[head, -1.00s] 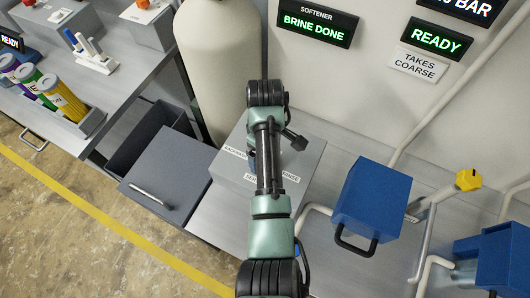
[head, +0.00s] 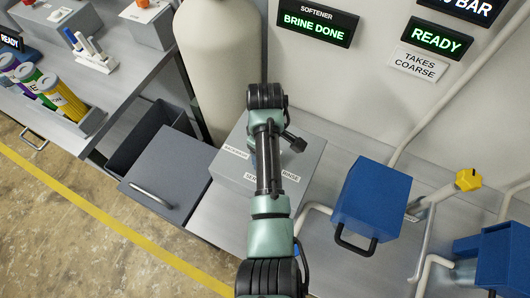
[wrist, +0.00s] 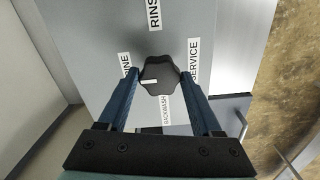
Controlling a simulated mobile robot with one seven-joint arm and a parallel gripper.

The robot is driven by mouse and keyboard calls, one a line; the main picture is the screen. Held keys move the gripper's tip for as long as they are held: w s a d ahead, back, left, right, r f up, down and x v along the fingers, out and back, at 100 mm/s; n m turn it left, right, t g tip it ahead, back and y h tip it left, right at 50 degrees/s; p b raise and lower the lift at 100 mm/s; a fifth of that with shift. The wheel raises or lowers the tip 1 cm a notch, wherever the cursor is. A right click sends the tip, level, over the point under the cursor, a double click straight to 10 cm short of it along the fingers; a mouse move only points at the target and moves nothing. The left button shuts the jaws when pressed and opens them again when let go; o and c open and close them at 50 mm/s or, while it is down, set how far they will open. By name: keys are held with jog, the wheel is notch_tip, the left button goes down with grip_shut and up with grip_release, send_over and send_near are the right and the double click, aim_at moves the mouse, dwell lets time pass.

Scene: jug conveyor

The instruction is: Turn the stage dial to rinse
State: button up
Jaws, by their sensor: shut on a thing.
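The stage dial (wrist: 160,72) is a dark lobed knob on top of a grey box (head: 298,160). In the wrist view the labels around it read RINSE (wrist: 154,14) at the top, SERVICE at the right, BACKWASH at the bottom and one ending in "INE" at the left. The knob's white mark (wrist: 149,81) lies on its left side, toward the "INE" label. My gripper (wrist: 160,78) has one blue finger on each side of the knob and is shut on it. In the head view my arm hides the dial.
A softener display (head: 316,22) reads BRINE DONE, and another sign (head: 436,39) reads READY. A blue box (head: 371,199) with a black handle stands right of the grey box.

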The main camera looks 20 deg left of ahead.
jog(key=shift+m, duration=0.4)
jog(key=m+p, duration=0.1)
jog(key=m, duration=0.2)
jog(key=shift+r+m+p, duration=0.1)
jog(key=shift+m+p, duration=0.2)
jog(key=shift+p, duration=0.05)
jog(key=m+p, duration=0.1)
jog(key=m, duration=0.3)
jog(key=shift+a+m, duration=0.1)
jog(key=shift+m, duration=0.2)
jog(key=m+p, duration=0.1)
jog(key=m, duration=0.3)
jog(key=shift+m+p, duration=0.3)
jog(key=shift+m, duration=2.1)
jog(key=shift+w, duration=0.1)
jog(key=o, duration=1.4)
jog(key=shift+c, duration=0.2)
